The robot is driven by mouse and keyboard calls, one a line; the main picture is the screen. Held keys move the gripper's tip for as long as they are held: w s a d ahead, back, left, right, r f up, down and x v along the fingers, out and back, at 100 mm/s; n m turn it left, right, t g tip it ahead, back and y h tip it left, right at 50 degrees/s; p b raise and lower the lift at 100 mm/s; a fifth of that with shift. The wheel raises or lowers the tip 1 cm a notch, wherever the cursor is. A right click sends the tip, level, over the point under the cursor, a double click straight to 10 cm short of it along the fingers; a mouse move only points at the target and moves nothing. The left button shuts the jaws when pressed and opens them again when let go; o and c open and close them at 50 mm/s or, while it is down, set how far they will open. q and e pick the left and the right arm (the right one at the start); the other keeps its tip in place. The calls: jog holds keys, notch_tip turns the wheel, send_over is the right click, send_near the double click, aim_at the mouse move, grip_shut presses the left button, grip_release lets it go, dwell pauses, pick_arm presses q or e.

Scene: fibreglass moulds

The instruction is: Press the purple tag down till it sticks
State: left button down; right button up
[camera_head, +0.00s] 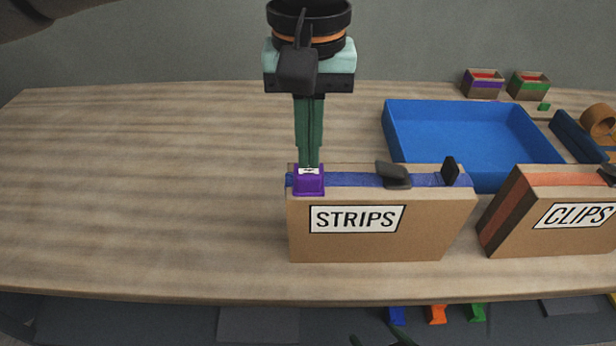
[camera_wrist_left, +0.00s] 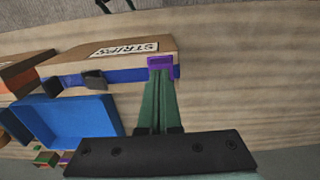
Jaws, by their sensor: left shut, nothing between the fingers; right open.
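The purple tag (camera_head: 309,184) sits at the left end of the blue band on top of the STRIPS box (camera_head: 430,222), lapping over its front edge. My left gripper (camera_head: 309,166) points down with its fingers shut and empty, their tips at the tag's top. In the left wrist view the shut fingers also end at the purple tag (camera_wrist_left: 160,63), and appear to touch it. Whether the tag is stuck cannot be seen. My right gripper (camera_head: 380,340) shows only as dark green tips at the bottom edge, apart and empty.
A black clip (camera_head: 394,174) and another dark piece stand on the STRIPS box. The CLIPS box (camera_head: 555,222) is to its right. An empty blue tray (camera_head: 470,135) lies behind. Two small boxes stand at the back right. The table's left side is clear.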

aim_at(309, 175)
pick_arm(q)
jog(key=shift+f+b, duration=0.55)
jog(key=shift+f, duration=0.4)
pick_arm(e)
jog(key=shift+f, duration=0.55)
dwell(0.4)
pick_arm(q)
jog(key=shift+r, duration=0.2)
jog(key=shift+r+p, duration=0.8)
jog(key=shift+p, duration=0.15)
jog(key=shift+r+p, duration=0.35)
jog(key=shift+r, duration=0.05)
jog(key=shift+r+p, duration=0.6)
jog(key=shift+r, duration=0.05)
jog(key=shift+r+p, duration=0.9)
jog(key=shift+r, duration=0.1)
jog(key=shift+r+p, duration=0.55)
jog(key=shift+r, duration=0.05)
pick_arm(e)
jog(key=shift+m+h, duration=0.3)
jog(key=shift+h, duration=0.1)
jog(key=r, duration=0.1)
jog(key=s+d+r, duration=0.1)
jog(key=r, duration=0.1)
jog(key=d+r, duration=0.1)
jog(key=shift+s+d+r, duration=0.15)
jog(key=shift+d+r, duration=0.05)
jog(key=shift+d, duration=0.05)
